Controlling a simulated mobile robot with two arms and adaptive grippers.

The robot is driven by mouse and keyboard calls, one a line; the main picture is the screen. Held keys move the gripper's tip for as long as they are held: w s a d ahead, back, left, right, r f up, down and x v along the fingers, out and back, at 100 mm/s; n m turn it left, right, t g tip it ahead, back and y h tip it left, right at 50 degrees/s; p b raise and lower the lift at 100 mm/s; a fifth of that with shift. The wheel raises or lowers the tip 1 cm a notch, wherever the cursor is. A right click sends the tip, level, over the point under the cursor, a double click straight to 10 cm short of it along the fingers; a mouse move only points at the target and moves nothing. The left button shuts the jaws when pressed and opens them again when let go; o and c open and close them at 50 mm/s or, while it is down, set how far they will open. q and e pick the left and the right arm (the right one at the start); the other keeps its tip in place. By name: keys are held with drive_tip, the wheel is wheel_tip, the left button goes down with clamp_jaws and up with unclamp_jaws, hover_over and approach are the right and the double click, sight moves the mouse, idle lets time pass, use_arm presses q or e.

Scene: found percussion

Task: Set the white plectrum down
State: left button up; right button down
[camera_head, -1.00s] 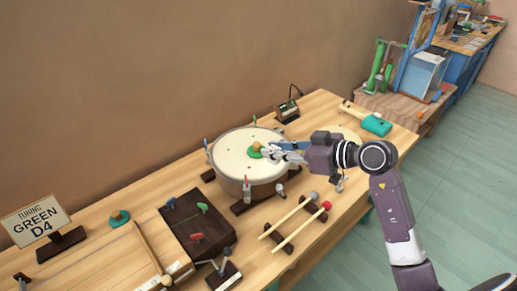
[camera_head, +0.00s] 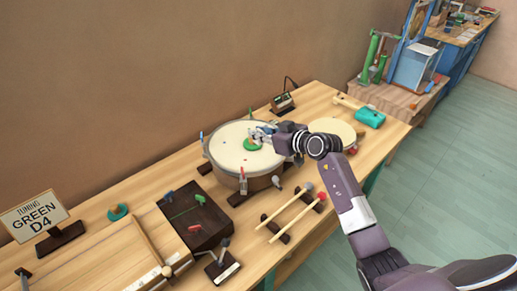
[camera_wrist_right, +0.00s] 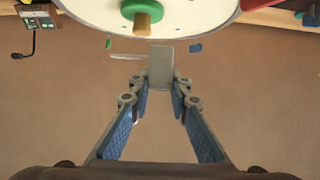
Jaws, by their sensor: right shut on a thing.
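My right gripper (camera_head: 262,133) is over the back right part of the big drum (camera_head: 228,152) in the head view. In the right wrist view my right gripper (camera_wrist_right: 160,84) is shut on a small pale flat piece, the white plectrum (camera_wrist_right: 161,64), which stands out past the fingertips. The plectrum is too small to make out in the head view. A green disc (camera_head: 250,145) with a wooden knob lies on the drum skin beside the gripper; it also shows in the wrist view (camera_wrist_right: 128,9). My left gripper is not in view.
Two mallets (camera_head: 292,212) lie in front of the drum. A dark box (camera_head: 208,220) with coloured pegs stands to its left. A small drum (camera_head: 332,126) and a teal tool (camera_head: 370,117) are at the right. A sign (camera_head: 34,215) reads "TUNING GREEN D4".

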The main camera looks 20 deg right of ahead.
wheel_tip(320, 180, down, 8)
drive_tip(key=shift+r+b, duration=0.15)
drive_tip(key=shift+b, duration=0.25)
drive_tip(key=c, duration=1.8)
unclamp_jaws()
